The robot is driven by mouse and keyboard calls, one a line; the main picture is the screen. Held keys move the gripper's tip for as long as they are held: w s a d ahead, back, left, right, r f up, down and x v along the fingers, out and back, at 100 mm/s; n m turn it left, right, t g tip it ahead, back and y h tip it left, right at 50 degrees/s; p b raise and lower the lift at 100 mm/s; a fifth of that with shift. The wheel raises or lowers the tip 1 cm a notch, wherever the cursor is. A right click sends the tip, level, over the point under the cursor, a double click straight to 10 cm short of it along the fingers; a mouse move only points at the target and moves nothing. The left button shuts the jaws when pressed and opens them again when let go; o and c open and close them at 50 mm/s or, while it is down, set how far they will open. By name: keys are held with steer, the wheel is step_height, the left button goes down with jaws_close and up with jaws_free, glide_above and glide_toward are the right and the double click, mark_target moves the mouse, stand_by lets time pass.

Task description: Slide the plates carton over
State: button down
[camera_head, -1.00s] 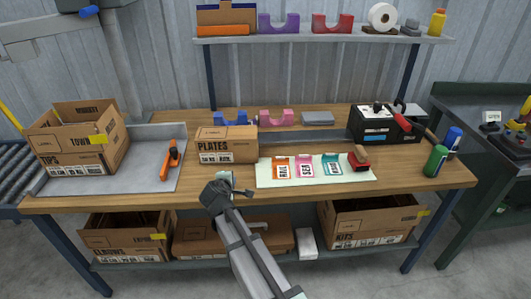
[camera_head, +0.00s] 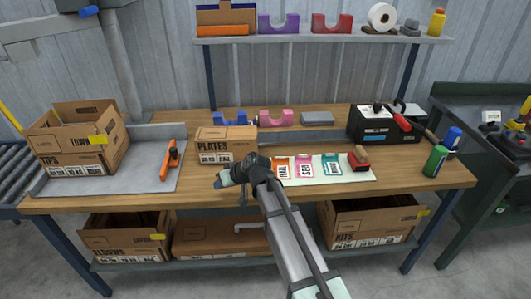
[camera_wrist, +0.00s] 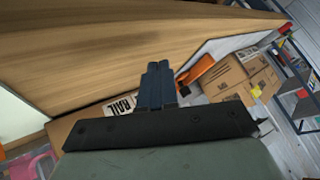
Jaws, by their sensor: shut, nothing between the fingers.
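The plates carton (camera_head: 226,145) is a closed brown box near the middle of the wooden bench, left of the label mat. My gripper (camera_head: 222,179) is in front of the carton, at the bench's front side, with its fingers pointing left. In the wrist view the gripper (camera_wrist: 158,78) shows its two dark fingers together, with nothing between them. Part of a brown carton with a white label (camera_wrist: 123,105) shows behind the gripper body, most likely the plates carton. I cannot tell whether the gripper touches it.
The label mat (camera_head: 300,178) lies to the right. Bare wood lies between tray and carton.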

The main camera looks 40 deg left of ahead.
steer(key=r+g+y, duration=0.1)
steer(key=w+d+r+m+g, duration=0.1)
steer(key=shift+w+r+m+y, duration=0.2)
steer(key=shift+r+m+y, duration=0.1)
steer(key=shift+y, duration=0.1)
steer(key=w+d+m+t+y, duration=0.1)
steer(key=w+d+m, duration=0.3)
steer(key=w, duration=0.4)
steer(key=w+d+f+m+t+y, duration=0.1)
steer(key=w+d+m+y, duration=0.2)
steer(key=w, duration=0.5)
steer(key=w+d+m+t+y, duration=0.1)
steer(key=w+d+m+y, duration=0.2)
steer(key=w+d+m, duration=0.2)
steer(key=shift+w+d+f, duration=0.15)
steer(key=shift+w, duration=0.75)
steer(key=shift+w+d+f, duration=0.1)
steer(key=shift+w+f, duration=0.05)
steer(key=shift+w, duration=0.75)
steer(key=a, duration=1)
steer(key=shift+s, duration=0.25)
steer(key=shift+s+a, duration=0.6)
steer(key=shift+s, duration=0.35)
steer(key=shift+s+a, duration=0.6)
steer(key=shift+s, duration=0.1)
